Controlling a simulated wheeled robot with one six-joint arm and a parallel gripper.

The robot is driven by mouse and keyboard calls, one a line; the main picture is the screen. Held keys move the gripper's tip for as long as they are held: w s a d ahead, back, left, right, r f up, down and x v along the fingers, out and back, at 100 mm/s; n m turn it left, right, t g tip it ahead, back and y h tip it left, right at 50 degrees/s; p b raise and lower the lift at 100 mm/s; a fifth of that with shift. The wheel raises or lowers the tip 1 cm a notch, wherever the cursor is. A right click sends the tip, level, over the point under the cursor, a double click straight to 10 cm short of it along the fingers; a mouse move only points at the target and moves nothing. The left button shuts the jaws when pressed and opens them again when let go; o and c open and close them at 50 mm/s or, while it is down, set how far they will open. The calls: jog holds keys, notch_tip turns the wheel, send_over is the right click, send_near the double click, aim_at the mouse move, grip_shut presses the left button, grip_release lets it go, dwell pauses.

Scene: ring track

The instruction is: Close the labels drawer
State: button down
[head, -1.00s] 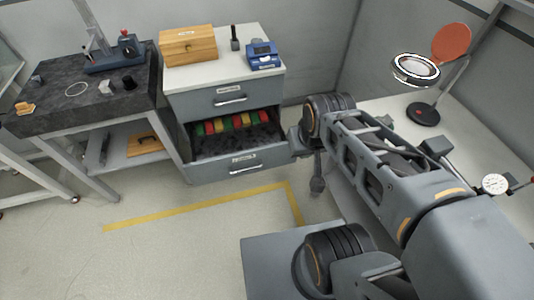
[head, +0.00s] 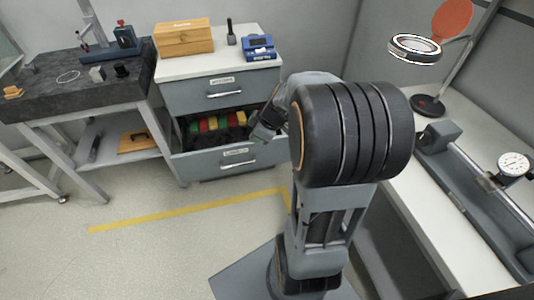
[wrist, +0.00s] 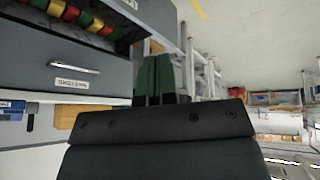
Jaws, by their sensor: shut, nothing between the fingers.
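The grey cabinet has an open lower drawer (head: 210,165) with red, yellow and green rolls inside. Its front carries a small label, too small to read, and a bar handle. In the wrist view, which is upside down, the open drawer (wrist: 160,25) is at the top left. My gripper (head: 260,136) is at the right end of the open drawer, near its front. In the wrist view its dark green fingers (wrist: 154,62) are together and empty, close to the drawer's end. I cannot tell whether they touch it.
The upper drawer (head: 190,96) above is shut. A wooden box (head: 184,40) and a blue device (head: 258,50) stand on the cabinet. A dark-topped table (head: 60,92) is at the left, a white bench (head: 470,135) at the right. Floor before the cabinet is clear.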

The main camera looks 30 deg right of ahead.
jog(key=w+d+f+n+t+b, duration=0.25)
jog(key=d+f+n+b, duration=0.2)
jog(key=d+f, duration=0.8)
send_near(262, 146)
jog(key=f, duration=0.1)
jog(key=w+a+f, duration=0.1)
jog(key=f, duration=0.1)
jog(key=shift+w+a+f, duration=0.2)
jog(key=shift+a+f, duration=0.15)
jog(key=shift+f, duration=0.05)
jog(key=shift+w+d, duration=0.2)
jog(key=shift+w, duration=0.6)
